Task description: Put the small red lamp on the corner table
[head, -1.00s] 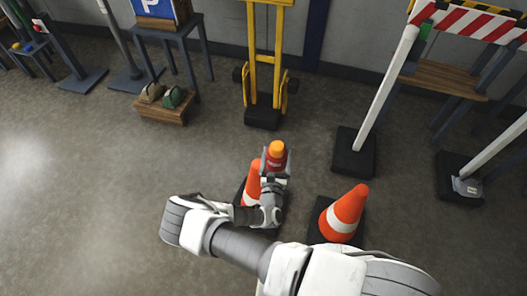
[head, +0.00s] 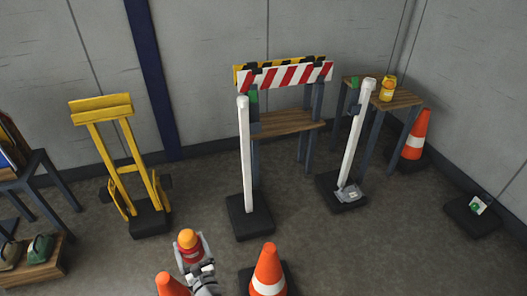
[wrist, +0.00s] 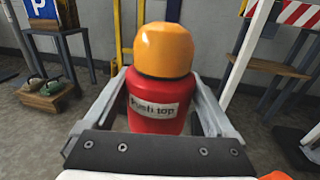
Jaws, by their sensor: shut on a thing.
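The small red lamp, with an orange dome, a black band and a white label, is between the fingers of my gripper (wrist: 160,110) in the wrist view. My gripper is shut on the lamp (wrist: 157,105) and holds it upright. In the head view the lamp (head: 188,247) and my gripper (head: 192,262) are at the bottom, left of centre, above the floor. The corner table (head: 407,99) has a wooden top and dark legs and stands at the back right by the wall corner. A yellow lamp-like thing (head: 388,88) stands on its top.
A red-and-white barrier (head: 287,75) and a white post (head: 244,150) stand ahead. Another white post (head: 356,135) stands before the corner table. Orange cones stand near my gripper (head: 268,270) and beside the corner table (head: 415,135). A yellow hand truck (head: 122,160) is at left.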

